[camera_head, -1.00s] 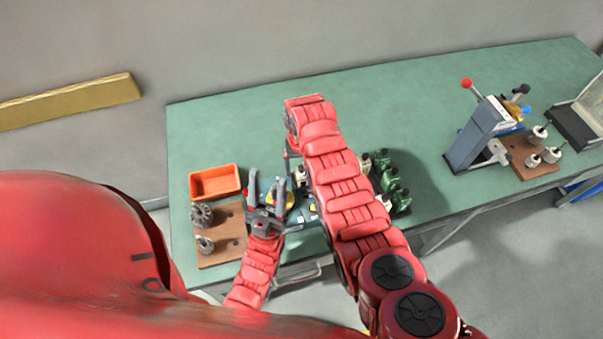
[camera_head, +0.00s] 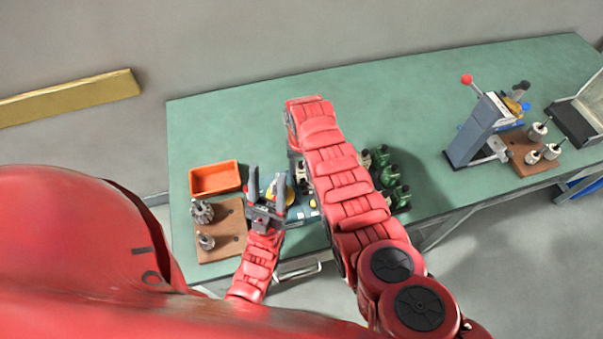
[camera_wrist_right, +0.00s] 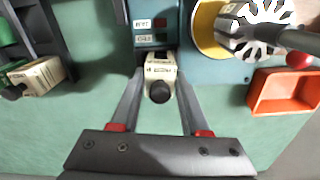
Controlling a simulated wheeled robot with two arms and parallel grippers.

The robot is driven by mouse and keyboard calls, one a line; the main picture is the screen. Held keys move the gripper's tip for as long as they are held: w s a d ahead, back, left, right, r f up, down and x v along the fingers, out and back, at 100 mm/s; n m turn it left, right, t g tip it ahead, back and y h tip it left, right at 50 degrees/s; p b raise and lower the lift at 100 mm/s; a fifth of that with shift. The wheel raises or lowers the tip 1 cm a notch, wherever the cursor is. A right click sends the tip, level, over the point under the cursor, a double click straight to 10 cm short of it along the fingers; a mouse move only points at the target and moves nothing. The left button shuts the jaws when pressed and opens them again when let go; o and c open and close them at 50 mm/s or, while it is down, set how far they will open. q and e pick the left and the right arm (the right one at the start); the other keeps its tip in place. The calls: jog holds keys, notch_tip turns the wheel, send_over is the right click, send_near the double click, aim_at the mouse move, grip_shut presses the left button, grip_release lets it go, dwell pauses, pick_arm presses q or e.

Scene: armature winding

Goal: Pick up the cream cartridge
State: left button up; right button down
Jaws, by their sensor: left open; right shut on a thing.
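In the right wrist view a cream cartridge (camera_wrist_right: 161,71) with a dark round knob sits at the front of a blue winding machine (camera_wrist_right: 220,75). My right gripper (camera_wrist_right: 160,78) is shut on it, one finger at each side. I cannot tell how far the cartridge is inside the machine. In the head view my right gripper is hidden by its red arm. Another cream cartridge (camera_wrist_right: 38,75) lies in a dark rack at the left of the wrist view. My left gripper (camera_head: 266,182) is open and empty, in front of the machine in the head view.
An orange bin (camera_head: 215,179) and a brown board (camera_head: 222,240) with armatures are left of the machine. Green cartridges (camera_head: 390,175) stand right of my right arm. A grey press (camera_head: 478,130) stands further right. The green bench between is clear.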

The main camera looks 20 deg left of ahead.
dwell(0.4)
jog(key=shift+w+r+b, duration=0.1)
jog(key=shift+r+b, duration=0.55)
jog(key=shift+r, duration=0.8)
notch_tip(320, 180, up, 3)
jog(key=shift+r+b, duration=0.2)
jog(key=shift+b, duration=0.75)
jog(key=shift+r+p, duration=0.9)
jog(key=shift+r, duration=1)
jog(key=shift+f, duration=0.1)
